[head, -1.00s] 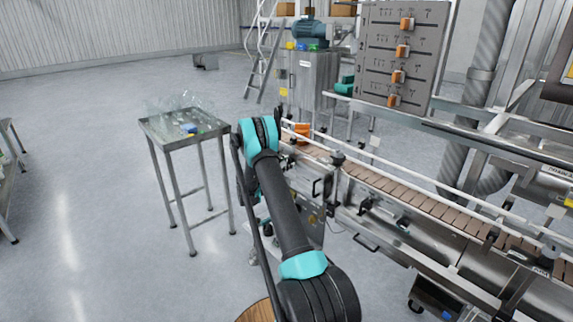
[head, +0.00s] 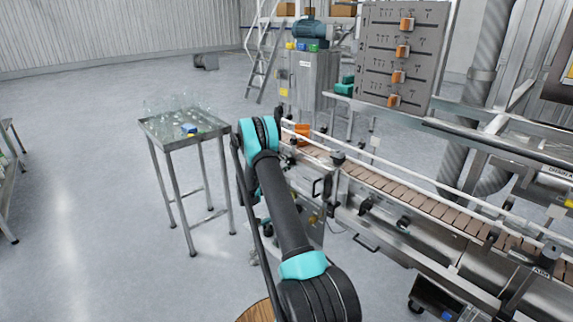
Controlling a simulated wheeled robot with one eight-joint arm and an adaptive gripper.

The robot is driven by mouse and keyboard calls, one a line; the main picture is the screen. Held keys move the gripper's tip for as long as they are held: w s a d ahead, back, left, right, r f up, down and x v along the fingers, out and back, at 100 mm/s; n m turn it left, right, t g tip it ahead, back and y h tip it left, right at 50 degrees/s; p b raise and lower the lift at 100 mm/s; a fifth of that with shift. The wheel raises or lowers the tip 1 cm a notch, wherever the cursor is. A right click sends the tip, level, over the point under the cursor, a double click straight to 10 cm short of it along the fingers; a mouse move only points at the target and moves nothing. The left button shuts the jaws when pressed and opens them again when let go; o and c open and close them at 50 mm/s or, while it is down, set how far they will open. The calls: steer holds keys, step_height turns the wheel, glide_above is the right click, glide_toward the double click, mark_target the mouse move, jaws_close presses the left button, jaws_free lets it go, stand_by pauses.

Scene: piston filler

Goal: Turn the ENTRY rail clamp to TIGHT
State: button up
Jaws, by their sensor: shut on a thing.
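The conveyor (head: 400,188) runs from the middle of the head view to the lower right, with a pale guide rail (head: 462,192) along it. A dark clamp knob (head: 337,158) stands at the rail near the conveyor's left end. I cannot read any ENTRY or TIGHT marking, so I cannot tell which clamp is the entry one. My arm (head: 278,200) reaches up to the conveyor's left end and covers part of it. My gripper is hidden behind the arm, and what it touches does not show.
A steel table (head: 170,140) with clear bottles stands at the left. A grey panel (head: 402,55) with several orange switches rises behind the conveyor. An orange object (head: 302,131) is by the conveyor's left end. A ladder (head: 262,60) stands at the back.

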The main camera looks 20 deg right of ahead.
steer(key=m, duration=0.6)
steer(key=shift+s, duration=0.1)
stand_by(0.6)
steer(key=o, duration=1.2)
steer(key=shift+c, duration=0.2)
steer(key=shift+a, duration=0.1)
steer(key=v, duration=1.2)
steer(key=shift+r, duration=0.1)
